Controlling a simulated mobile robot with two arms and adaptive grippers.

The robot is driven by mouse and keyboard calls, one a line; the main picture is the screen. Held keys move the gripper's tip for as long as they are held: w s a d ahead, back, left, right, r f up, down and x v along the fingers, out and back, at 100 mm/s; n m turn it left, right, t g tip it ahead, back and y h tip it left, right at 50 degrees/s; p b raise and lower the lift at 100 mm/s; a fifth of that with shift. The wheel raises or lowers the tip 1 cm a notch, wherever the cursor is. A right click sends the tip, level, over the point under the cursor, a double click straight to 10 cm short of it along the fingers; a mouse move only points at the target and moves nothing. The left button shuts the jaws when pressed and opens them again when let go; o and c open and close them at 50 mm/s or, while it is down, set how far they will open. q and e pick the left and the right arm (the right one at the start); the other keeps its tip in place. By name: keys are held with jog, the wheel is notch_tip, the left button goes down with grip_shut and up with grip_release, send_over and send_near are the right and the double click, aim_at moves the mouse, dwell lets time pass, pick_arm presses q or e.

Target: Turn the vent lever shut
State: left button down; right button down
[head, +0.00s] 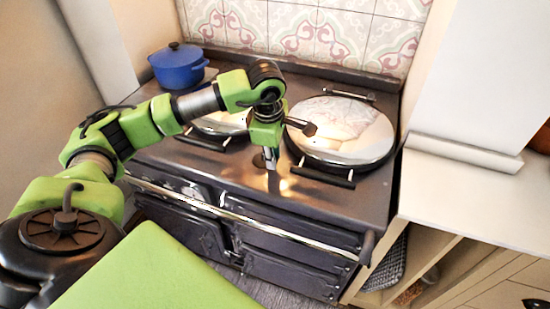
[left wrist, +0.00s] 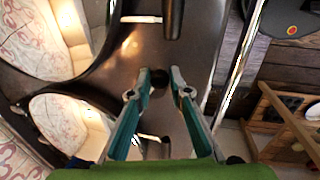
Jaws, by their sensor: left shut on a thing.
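The vent lever shows as a small dark round knob (left wrist: 160,78) between my fingertips in the left wrist view. My left gripper (left wrist: 160,82) is shut on it, with one finger on each side. In the head view my left gripper (head: 268,160) points down at the dark stove top (head: 225,172), in front of the gap between the two round lids. The rest of the lever is hidden by the gripper there, so its angle cannot be told. My right gripper is in neither view.
A shiny right lid (head: 352,142) with a dark front handle is close to my gripper. The left lid (head: 228,124) is partly behind my arm. A blue pot (head: 178,68) stands at the back left. A metal rail (head: 265,222) runs along the stove front. A pale counter (head: 470,200) lies right.

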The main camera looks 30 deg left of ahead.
pick_arm(q)
jog(key=m+b, duration=0.1)
jog(key=m, duration=0.1)
jog(key=s+b, duration=0.1)
jog(key=shift+a+f+m+b, duration=0.25)
jog(key=shift+a+m+b, duration=0.05)
jog(key=shift+m+b, duration=0.1)
jog(key=m+b, duration=0.1)
jog(key=s+a+m+h+b, duration=0.1)
jog(key=m+b, duration=0.1)
jog(key=shift+s+m, duration=0.15)
jog(key=shift+m, duration=0.15)
jog(key=shift+s+a+r+m+h+b, duration=0.15)
jog(key=shift+a+m+b, duration=0.15)
jog(key=shift+m, duration=0.3)
jog(key=shift+s+a+m+h+b, duration=0.2)
jog(key=shift+m+b, duration=0.2)
jog(key=shift+m, duration=0.2)
jog(key=shift+s+a+r+m+h+b, duration=0.15)
jog(key=shift+a+m+b, duration=0.2)
jog(key=shift+m, duration=0.5)
jog(key=shift+s+a+f+m+h+b, duration=0.1)
jog(key=shift+a+m+b, duration=0.2)
jog(key=shift+m, duration=0.55)
jog(key=shift+r, duration=0.1)
jog(key=c, duration=1.9)
grip_release()
